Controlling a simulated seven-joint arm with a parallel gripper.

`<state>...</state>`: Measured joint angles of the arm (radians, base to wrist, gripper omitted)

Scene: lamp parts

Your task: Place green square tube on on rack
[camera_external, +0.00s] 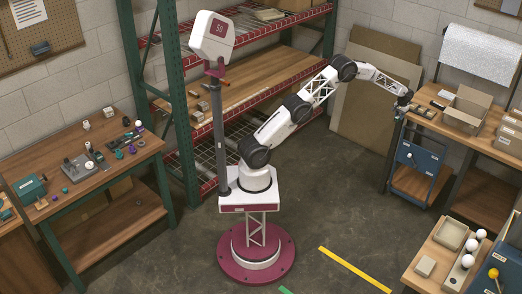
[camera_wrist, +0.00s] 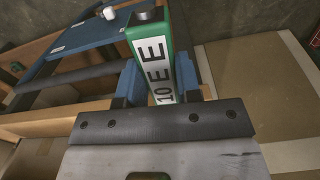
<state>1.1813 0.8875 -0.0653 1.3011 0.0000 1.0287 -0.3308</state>
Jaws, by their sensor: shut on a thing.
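The green square tube (camera_wrist: 150,42) is between the two blue fingers of my gripper (camera_wrist: 159,78) in the wrist view. My gripper is shut on it. The tube bears a white label with black characters, and a dark round piece shows at its far end. In the external view my gripper (camera_external: 403,100) is at the right, by the near-left corner of the right workbench; the tube is too small to make out there. A tall rack (camera_external: 178,100) with green posts and red-edged shelves stands behind my base. I cannot tell whether it is the task's rack.
An open cardboard box (camera_external: 465,110) and trays stand on that bench. Cardboard sheets (camera_external: 365,110) lean against the wall.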

